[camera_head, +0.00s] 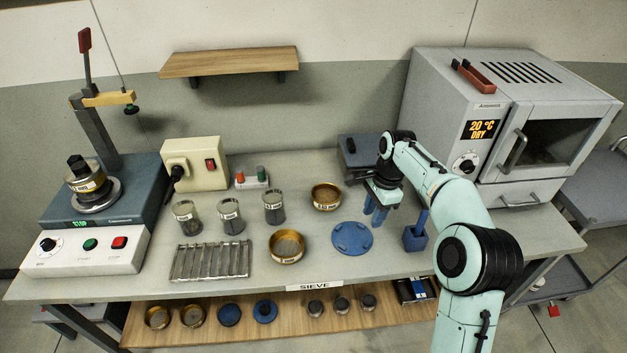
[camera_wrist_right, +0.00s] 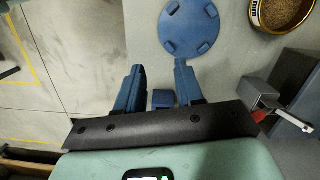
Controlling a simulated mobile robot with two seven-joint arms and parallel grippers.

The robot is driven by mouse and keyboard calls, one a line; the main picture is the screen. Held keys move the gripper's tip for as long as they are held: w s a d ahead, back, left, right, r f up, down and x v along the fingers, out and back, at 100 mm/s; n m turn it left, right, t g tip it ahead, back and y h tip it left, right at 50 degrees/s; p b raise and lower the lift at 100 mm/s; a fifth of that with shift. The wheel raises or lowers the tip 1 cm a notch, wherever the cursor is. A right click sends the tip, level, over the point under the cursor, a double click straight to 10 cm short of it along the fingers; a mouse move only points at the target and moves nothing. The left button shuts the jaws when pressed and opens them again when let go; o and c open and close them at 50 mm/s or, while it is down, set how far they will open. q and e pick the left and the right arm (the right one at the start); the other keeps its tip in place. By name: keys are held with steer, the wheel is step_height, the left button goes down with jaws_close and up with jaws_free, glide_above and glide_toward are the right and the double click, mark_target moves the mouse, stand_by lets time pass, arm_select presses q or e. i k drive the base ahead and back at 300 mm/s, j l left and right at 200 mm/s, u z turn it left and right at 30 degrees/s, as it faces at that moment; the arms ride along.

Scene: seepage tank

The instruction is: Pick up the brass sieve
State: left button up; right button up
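Two brass sieves stand on the bench in the head view: a rear one (camera_head: 326,197) holding brown grains and a front one (camera_head: 286,246). Another brass-rimmed sieve (camera_head: 86,180) sits on the shaker at left. The rear sieve also shows at the upper right of the right wrist view (camera_wrist_right: 283,12). My right gripper (camera_head: 378,216) points down right of the rear sieve, beyond the blue disc (camera_head: 352,238). In the wrist view its blue fingers (camera_wrist_right: 159,72) are apart, with a small blue block visible between their bases. My left gripper is out of view.
A blue holder (camera_head: 415,239) stands close right of my gripper, and a grey box (camera_head: 360,153) behind it. Glass jars (camera_head: 230,216) and a slotted metal rack (camera_head: 210,260) are at left. The oven (camera_head: 500,120) fills the back right. Lower shelf (camera_head: 280,328) holds more sieves.

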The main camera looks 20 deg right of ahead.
mark_target(325, 196)
steer(key=i, duration=0.9)
